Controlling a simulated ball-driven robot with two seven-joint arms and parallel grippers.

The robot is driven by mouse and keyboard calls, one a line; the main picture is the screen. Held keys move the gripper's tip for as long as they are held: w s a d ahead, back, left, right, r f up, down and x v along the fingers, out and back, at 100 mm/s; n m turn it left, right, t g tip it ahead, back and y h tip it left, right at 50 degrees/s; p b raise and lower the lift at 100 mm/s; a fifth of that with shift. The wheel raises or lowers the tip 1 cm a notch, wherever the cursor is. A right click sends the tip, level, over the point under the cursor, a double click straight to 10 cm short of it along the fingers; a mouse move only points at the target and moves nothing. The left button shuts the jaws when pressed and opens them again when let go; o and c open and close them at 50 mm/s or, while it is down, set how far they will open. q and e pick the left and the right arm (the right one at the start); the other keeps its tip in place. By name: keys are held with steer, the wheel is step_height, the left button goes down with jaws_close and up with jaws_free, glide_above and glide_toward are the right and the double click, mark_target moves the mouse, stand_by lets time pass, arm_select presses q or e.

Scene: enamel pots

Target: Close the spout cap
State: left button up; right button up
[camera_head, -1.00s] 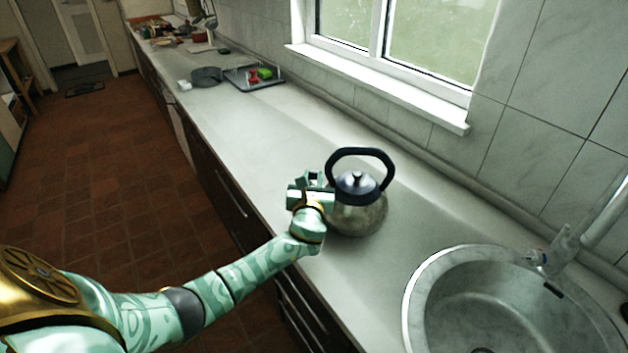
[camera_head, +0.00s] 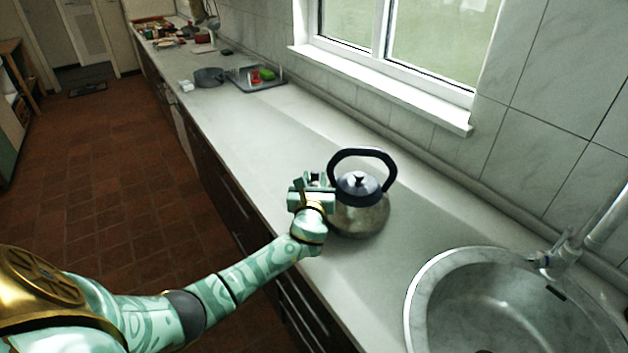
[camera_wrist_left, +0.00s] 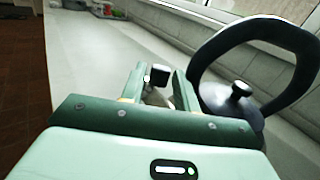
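A metal kettle (camera_head: 362,216) with a dark lid and a tall black loop handle (camera_head: 361,152) stands upright on the counter. In the left wrist view, the handle (camera_wrist_left: 205,60) and the knobbed lid (camera_wrist_left: 232,100) are at the right. The small black spout cap (camera_wrist_left: 159,75) shows between the two fingers of my left gripper (camera_wrist_left: 160,82), with narrow gaps on both sides. The gripper is open around it. In the head view, my left gripper (camera_head: 316,182) is at the kettle's left side and hides most of the spout. My right gripper is out of view.
A round sink (camera_head: 420,290) with a tap (camera_head: 545,262) lies to the right of the kettle. Farther along the counter are a tray (camera_head: 256,84) and a dark pan (camera_head: 208,76). The counter (camera_head: 250,140) between pan and kettle is clear.

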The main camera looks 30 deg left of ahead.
arm_select(q)
steer(key=shift+s, duration=0.1)
steer(key=shift+s+d, duration=0.2)
steer(key=shift+s, duration=0.05)
steer(key=p+v, duration=0.2)
steer(key=v, duration=1.3)
steer(key=shift+s+d, duration=0.15)
steer(key=shift+s, duration=0.1)
